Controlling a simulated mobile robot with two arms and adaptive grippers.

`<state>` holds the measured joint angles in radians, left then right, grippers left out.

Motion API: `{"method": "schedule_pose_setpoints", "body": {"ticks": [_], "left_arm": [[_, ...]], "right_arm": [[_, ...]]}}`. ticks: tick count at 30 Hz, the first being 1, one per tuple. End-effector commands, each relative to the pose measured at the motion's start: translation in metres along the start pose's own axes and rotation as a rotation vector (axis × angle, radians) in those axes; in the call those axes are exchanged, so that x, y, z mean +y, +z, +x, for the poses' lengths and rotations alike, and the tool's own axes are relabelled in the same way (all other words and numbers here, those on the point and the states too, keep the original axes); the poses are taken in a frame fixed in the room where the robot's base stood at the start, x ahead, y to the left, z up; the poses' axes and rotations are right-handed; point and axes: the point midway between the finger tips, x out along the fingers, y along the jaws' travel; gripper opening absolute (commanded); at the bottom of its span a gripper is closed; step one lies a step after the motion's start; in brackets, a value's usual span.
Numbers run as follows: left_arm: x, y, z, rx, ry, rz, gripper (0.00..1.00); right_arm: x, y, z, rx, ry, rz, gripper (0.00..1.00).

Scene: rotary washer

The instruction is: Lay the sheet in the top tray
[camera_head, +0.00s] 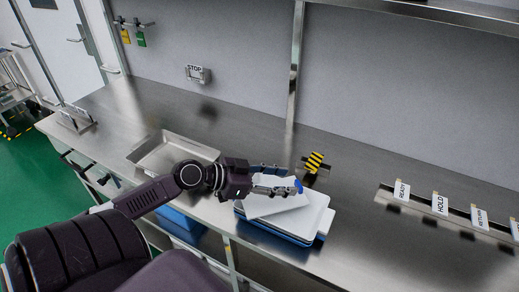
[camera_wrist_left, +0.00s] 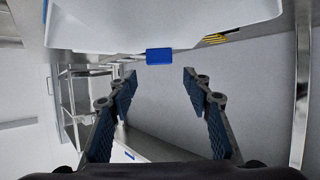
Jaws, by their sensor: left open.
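A white sheet (camera_head: 272,204) with a blue tab (camera_head: 299,186) lies at an angle over the white top tray (camera_head: 312,222) of a small stack with blue parts below. Whether it rests flat in the tray I cannot tell. My left gripper (camera_head: 290,181) is at the sheet's far edge, near the blue tab. In the left wrist view, its two fingers (camera_wrist_left: 160,78) are apart with nothing between them. A white surface fills the top of that view, and the blue tab (camera_wrist_left: 159,56) shows just past the fingertips. My right gripper is not in view.
An empty metal tray (camera_head: 170,153) is set on the steel counter to the left. A yellow-black striped piece (camera_head: 314,162) stands behind the stack. A rail with labelled tags (camera_head: 440,204) is at the right. The counter between the rail and the stack is clear.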

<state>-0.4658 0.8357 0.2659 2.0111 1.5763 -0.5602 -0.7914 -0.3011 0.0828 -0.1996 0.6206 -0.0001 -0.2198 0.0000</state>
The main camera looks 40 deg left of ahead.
Motion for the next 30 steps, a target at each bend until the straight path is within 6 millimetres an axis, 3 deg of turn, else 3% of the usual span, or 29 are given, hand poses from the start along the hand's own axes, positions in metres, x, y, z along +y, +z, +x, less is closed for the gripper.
{"method": "schedule_pose_setpoints", "body": {"ticks": [15,30], "left_arm": [[0.001,0.001,-0.066,0.001,0.001,-0.001,0.45],[0.001,-0.001,-0.077,0.000,0.002,0.001,0.45]], "right_arm": [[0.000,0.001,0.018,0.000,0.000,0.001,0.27],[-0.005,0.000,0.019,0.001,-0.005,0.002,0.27]]}}
